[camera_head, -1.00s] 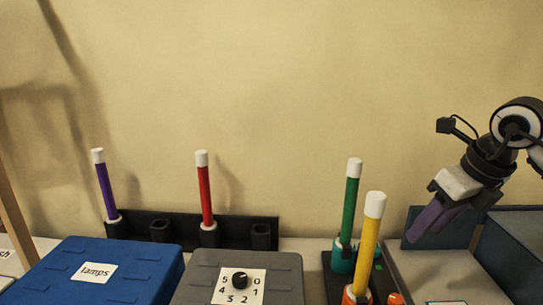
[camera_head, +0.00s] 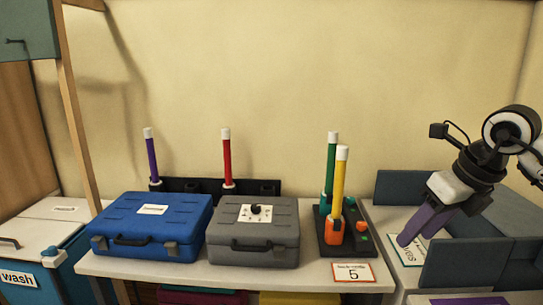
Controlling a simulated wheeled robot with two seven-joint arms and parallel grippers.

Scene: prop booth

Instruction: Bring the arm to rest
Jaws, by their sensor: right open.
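My right gripper (camera_head: 425,226) is at the right of the head view, its purple fingers pointing down and to the left. It is open and I see nothing between its fingers. It hangs over a pale surface with a lettered card (camera_head: 412,250), inside low blue-grey walls (camera_head: 404,188). The fingers cover part of the card; I cannot tell whether they touch it. My left gripper is out of view.
A blue case (camera_head: 150,222) and a grey case (camera_head: 253,232) with a dial stand on the table (camera_head: 312,274). Behind are purple (camera_head: 151,160) and red (camera_head: 227,163) sticks in a black rack. Green (camera_head: 331,160) and yellow (camera_head: 340,180) sticks stand nearer my gripper. A wash bin (camera_head: 40,255) is at left.

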